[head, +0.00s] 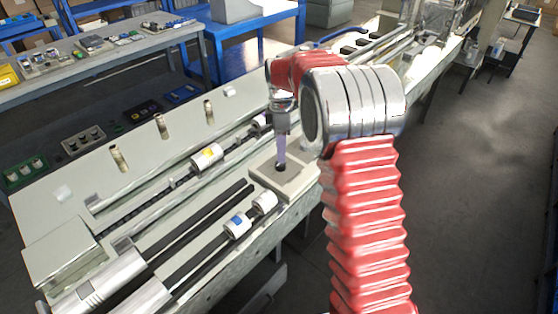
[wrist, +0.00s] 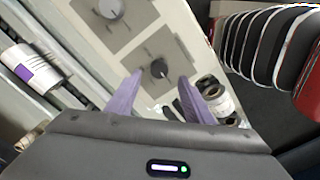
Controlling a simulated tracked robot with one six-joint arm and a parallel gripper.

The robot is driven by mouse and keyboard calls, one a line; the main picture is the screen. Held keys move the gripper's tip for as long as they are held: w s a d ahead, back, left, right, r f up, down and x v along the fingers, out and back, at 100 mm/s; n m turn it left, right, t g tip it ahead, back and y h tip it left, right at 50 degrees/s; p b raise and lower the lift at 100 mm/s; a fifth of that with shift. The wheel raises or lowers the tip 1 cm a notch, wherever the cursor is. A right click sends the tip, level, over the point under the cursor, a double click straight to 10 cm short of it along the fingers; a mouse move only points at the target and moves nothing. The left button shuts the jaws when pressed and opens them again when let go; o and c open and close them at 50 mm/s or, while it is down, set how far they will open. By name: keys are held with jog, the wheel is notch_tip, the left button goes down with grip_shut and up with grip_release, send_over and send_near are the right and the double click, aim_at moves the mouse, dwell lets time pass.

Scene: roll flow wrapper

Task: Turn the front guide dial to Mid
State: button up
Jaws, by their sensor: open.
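A small dark round dial (wrist: 159,68) sits on a grey square plate (wrist: 147,82) on a pale panel in the wrist view. A larger grey knob (wrist: 111,9) is on another grey plate at the top edge. I cannot read any marks around the dark dial or tell its setting. My gripper (wrist: 160,79) is open, its two purple fingers on either side of the dark dial in the picture. In the head view my gripper (head: 281,164) points straight down over a pale block (head: 298,187) on the machine's near edge. Contact with the dial cannot be told.
White rollers with coloured labels (head: 207,157) (head: 238,224) lie on dark shafts left of and below my gripper. Brass-coloured pegs (head: 162,126) stand along the panel behind. Blue tables (head: 250,35) are at the back. The floor to the right (head: 470,190) is clear.

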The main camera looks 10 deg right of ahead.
aim_at(280, 166)
notch_tip(280, 166, down, 6)
jog(key=shift+r, duration=0.15)
jog(key=shift+c, duration=0.6)
jog(key=c, duration=0.9)
jog(key=shift+a, duration=0.2)
jog(key=shift+d, duration=0.1)
